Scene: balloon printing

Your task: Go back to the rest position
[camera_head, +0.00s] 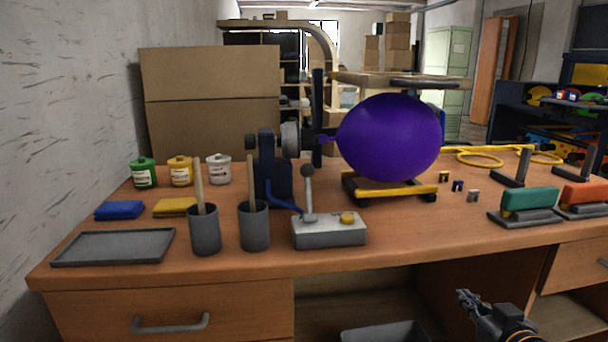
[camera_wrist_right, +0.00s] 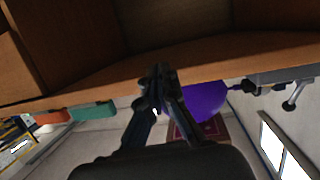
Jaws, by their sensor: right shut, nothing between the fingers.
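My right gripper (camera_head: 468,298) is low at the lower right of the head view, in front of the desk and below its top edge. Its fingers are shut and empty; they also show in the right wrist view (camera_wrist_right: 161,72), under the desk edge. My left gripper is in neither view. A purple balloon (camera_head: 390,137) is inflated and sits on the balloon machine over a yellow and black base (camera_head: 390,189). It also shows in the wrist view (camera_wrist_right: 205,100). My right gripper is apart from it.
The wooden desk (camera_head: 400,232) has an open space below with a grey bin (camera_head: 385,332). On top are a lever box (camera_head: 328,232), two grey cups (camera_head: 204,230), paint jars (camera_head: 143,172), a grey tray (camera_head: 112,248), and green (camera_head: 530,198) and orange (camera_head: 583,196) handled blocks.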

